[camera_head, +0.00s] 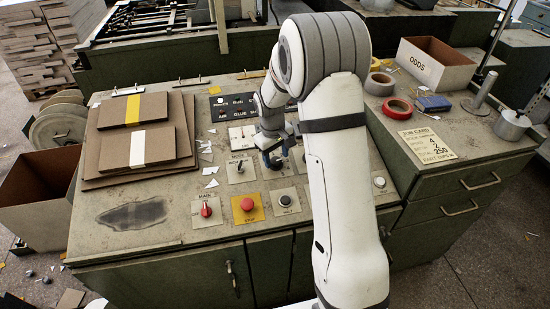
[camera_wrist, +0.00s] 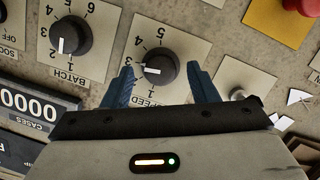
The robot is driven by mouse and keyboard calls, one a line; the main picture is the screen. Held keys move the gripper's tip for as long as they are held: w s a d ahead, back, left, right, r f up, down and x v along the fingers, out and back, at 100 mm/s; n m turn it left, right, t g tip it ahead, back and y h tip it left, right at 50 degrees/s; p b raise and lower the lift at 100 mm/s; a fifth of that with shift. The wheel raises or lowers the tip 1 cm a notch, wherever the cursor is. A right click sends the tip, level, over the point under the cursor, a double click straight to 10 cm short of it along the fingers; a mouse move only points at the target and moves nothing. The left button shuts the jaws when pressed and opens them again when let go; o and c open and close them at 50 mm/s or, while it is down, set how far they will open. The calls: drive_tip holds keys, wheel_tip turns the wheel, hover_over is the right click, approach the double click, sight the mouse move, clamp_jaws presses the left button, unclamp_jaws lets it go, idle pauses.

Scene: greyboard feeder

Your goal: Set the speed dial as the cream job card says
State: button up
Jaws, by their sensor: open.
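The speed dial (camera_wrist: 160,68) is a black knob on a cream plate, seen upside down in the wrist view. Its white pointer aims left in that picture, toward the low numbers; I cannot read the exact mark. My gripper (camera_wrist: 162,88) is open, its blue fingers apart on either side of the dial's lower part; contact cannot be told. In the head view my gripper (camera_head: 272,158) is low over the panel and my arm hides part of it. The cream job card (camera_head: 427,146) lies on the right cabinet, with 4, 2 and 250 legible; the small labels are unclear.
The batch dial (camera_wrist: 72,40) sits beside the speed dial. A red stop button (camera_head: 247,204), a red-handled switch (camera_head: 206,209) and a black button (camera_head: 285,200) stand near the panel's front. Board stacks (camera_head: 140,147) lie left; an ODDS box (camera_head: 435,65) stands right.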

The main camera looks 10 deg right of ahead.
drive_tip(key=shift+f, duration=0.75)
